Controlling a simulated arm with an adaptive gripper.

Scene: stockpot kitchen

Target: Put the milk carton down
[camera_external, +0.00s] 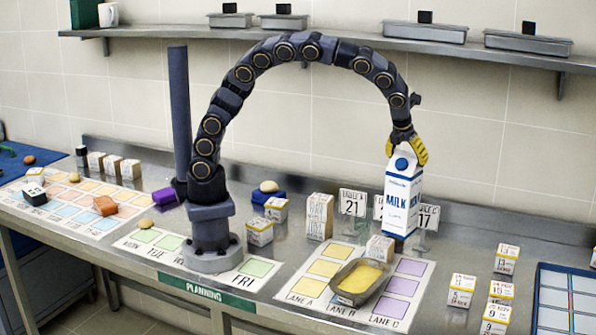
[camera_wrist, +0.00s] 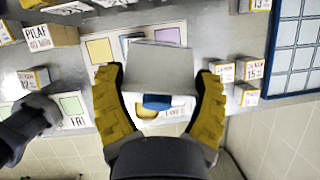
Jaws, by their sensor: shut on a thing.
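The milk carton (camera_external: 402,204) is white and blue with "MILK" on its front and a blue cap. It is upright below my gripper (camera_external: 408,152), whose yellow fingers are shut on its top. In the wrist view the carton (camera_wrist: 160,66) lies between the two yellow fingers of my gripper (camera_wrist: 158,80), with the blue cap facing the camera. The carton's base appears near the steel counter (camera_external: 455,245), behind the lane mat; I cannot tell whether it touches.
A metal pan with yellow contents (camera_external: 362,281) sits on the lane mat (camera_external: 318,268). Number signs (camera_external: 352,203) stand by the carton, with small boxes (camera_external: 320,216) to the left and several more (camera_external: 462,290) at right. A blue gridded tray (camera_external: 566,300) is at the far right.

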